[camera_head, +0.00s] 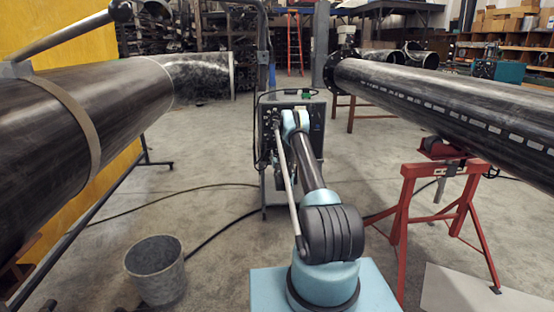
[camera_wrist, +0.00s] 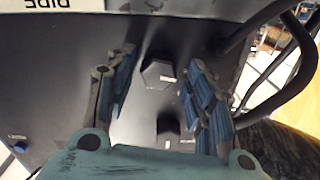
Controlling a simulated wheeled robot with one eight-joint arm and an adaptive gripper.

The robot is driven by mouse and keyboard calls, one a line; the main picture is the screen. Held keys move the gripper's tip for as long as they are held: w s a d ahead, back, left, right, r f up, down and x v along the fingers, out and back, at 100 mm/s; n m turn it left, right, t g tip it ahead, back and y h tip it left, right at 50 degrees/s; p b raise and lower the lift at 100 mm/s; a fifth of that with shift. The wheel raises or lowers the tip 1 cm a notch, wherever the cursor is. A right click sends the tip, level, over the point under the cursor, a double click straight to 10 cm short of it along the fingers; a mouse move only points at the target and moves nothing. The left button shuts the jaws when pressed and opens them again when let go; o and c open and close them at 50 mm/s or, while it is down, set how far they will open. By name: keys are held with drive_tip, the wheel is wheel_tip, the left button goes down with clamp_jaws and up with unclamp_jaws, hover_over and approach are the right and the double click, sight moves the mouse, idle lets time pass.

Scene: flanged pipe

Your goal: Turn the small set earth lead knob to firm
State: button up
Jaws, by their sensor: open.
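A dark, faceted knob (camera_wrist: 157,72) with a small white mark on its right side stands on the grey machine panel (camera_wrist: 60,75). A second dark knob (camera_wrist: 168,124) with a white mark sits below it in the wrist view, partly hidden by my gripper's body. I cannot read which one is labelled earth lead. My gripper (camera_wrist: 160,62) is open, with one finger on each side of the upper knob and a gap to it on both sides. In the head view my arm covers part of the machine (camera_head: 268,165), and the knobs cannot be made out there.
Thick black cables (camera_wrist: 285,75) run close to the right finger. Large pipes lie left (camera_head: 90,120) and right (camera_head: 450,105). A bucket (camera_head: 155,268) and red stand (camera_head: 410,195) flank my arm.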

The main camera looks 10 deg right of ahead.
drive_tip(key=c, duration=1.1)
drive_tip(key=shift+o, duration=0.2)
drive_tip(key=shift+m, duration=0.4)
drive_tip(key=shift+a+f+m, duration=0.1)
drive_tip(key=shift+m, duration=3.5)
drive_tip(key=shift+a+f+m, duration=0.1)
drive_tip(key=shift+m, duration=3.5)
drive_tip(key=shift+s, duration=0.1)
